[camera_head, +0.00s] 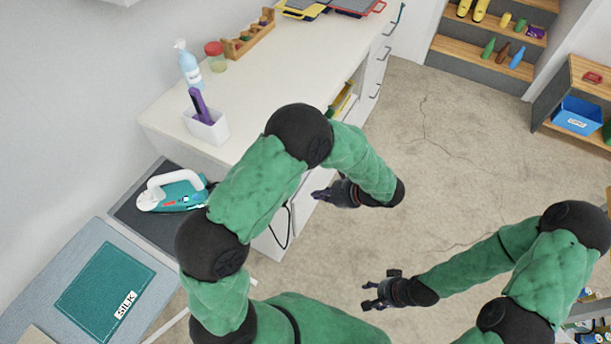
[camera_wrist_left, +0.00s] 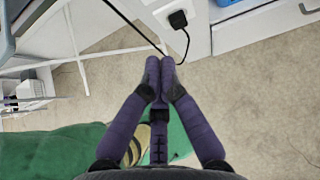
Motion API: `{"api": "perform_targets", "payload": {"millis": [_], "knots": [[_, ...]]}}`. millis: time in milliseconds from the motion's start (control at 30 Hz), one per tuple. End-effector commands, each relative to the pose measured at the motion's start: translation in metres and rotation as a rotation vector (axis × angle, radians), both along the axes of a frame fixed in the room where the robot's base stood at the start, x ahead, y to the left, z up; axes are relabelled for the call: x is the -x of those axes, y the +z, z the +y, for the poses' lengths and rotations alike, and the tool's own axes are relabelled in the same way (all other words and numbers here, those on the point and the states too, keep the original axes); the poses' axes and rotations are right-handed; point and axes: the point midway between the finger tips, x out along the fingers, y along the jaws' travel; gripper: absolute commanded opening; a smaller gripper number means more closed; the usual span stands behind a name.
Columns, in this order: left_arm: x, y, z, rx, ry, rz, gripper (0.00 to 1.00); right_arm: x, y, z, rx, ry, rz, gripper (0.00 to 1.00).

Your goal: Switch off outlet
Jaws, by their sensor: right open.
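In the left wrist view a black plug (camera_wrist_left: 178,19) sits in a pale outlet (camera_wrist_left: 163,10) on a white cabinet's side, at the top. A black cord (camera_wrist_left: 187,42) runs from it and passes behind my fingertips. My left gripper (camera_wrist_left: 160,62) has its purple fingers together and empty, a little below the outlet in that picture; it also shows in the head view (camera_head: 318,194). In the head view the outlet is hidden behind my left arm; only a loop of cord (camera_head: 287,236) shows. My right gripper (camera_head: 368,294) is open and empty over the floor. The switch state cannot be told.
A teal iron (camera_head: 178,190) rests at the end of an ironing board (camera_head: 70,250) with a cloth. The white cabinet (camera_head: 270,70) bears a purple-handled item in a cup (camera_head: 208,128) and a pump bottle (camera_head: 188,65). The floor (camera_head: 430,150) to the right is clear.

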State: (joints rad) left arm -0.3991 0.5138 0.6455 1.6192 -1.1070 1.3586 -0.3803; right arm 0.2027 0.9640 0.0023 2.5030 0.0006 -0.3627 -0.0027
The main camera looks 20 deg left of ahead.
Motion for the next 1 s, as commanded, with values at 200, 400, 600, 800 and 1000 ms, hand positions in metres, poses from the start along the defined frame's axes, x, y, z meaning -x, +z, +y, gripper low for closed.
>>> {"api": "perform_targets", "payload": {"millis": [200, 400, 600, 800, 1000], "knots": [[-0.008, 0.01, 0.0, -0.049, -0.027, -0.018, 0.0, 0.0, -0.004, 0.0, 0.0, 0.0, 0.001, 0.55], [-0.008, 0.011, 0.0, -0.047, -0.026, -0.018, 0.0, 0.0, -0.003, 0.0, 0.0, 0.0, 0.001, 0.55], [-0.008, 0.005, 0.006, -0.047, -0.023, -0.016, 0.0, 0.0, -0.006, 0.0, 0.0, 0.0, 0.0, 0.55], [-0.009, -0.015, 0.029, -0.046, -0.022, -0.017, 0.0, 0.0, -0.016, 0.0, 0.0, 0.0, 0.0, 0.55], [-0.011, -0.039, 0.059, -0.045, -0.021, -0.016, 0.0, 0.0, -0.028, 0.0, 0.0, 0.0, 0.0, 0.55]]}}
